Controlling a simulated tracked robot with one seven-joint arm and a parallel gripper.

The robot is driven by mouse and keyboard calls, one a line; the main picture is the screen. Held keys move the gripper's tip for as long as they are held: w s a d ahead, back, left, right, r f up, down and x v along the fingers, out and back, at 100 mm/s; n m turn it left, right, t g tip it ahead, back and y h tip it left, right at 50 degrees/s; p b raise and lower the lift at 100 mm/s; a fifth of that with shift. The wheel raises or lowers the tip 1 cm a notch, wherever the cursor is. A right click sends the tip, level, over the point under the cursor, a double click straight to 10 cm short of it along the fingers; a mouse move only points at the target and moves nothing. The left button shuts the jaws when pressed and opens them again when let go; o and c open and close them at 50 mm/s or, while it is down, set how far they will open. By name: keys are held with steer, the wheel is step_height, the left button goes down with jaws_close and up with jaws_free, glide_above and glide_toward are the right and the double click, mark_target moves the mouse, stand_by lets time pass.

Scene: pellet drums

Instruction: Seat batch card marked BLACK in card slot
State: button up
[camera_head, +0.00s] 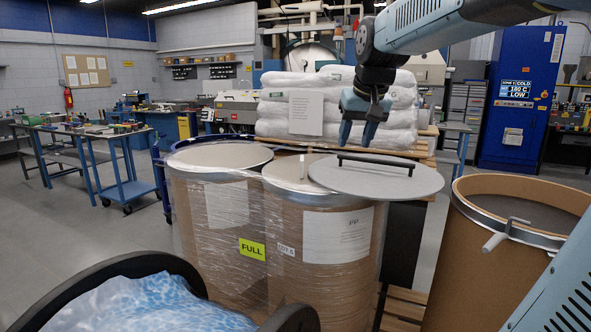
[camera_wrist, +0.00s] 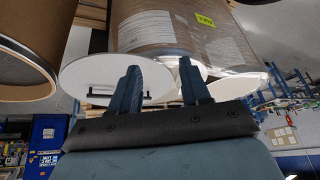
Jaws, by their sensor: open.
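I cannot make out a batch card marked BLACK or a card slot in either view. A small pale upright piece (camera_head: 303,168) stands on the front drum's top, too small to read. My gripper (camera_head: 357,134) is open and empty, pointing down above the grey lid (camera_head: 400,181). The lid has a black bar handle and overhangs the right of the wrapped front drum (camera_head: 320,250). In the wrist view, my gripper's two blue fingers (camera_wrist: 160,68) are spread apart, with the lid (camera_wrist: 85,78) and wrapped drum (camera_wrist: 180,30) beyond, appearing upside down.
A second wrapped drum (camera_head: 215,230) stands close at left, with a yellow FULL tag (camera_head: 252,249). An open brown drum (camera_head: 470,280) with a metal clamp ring stands at right. White sacks (camera_head: 380,115) are stacked behind. A black-rimmed container with a blue liner (camera_head: 135,305) is in front.

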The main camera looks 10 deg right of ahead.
steer(key=w+r, duration=0.3)
steer(key=w, duration=1)
steer(key=m+g+h, duration=0.1)
steer(key=m, duration=0.1)
glide_above(302, 158)
steer(key=s+a, duration=0.1)
steer(key=s, duration=0.4)
step_height(302, 158, down, 13)
steer(key=x, duration=1.3)
steer(key=shift+w, duration=0.35)
steer(key=shift+r, duration=0.1)
jaws_close()
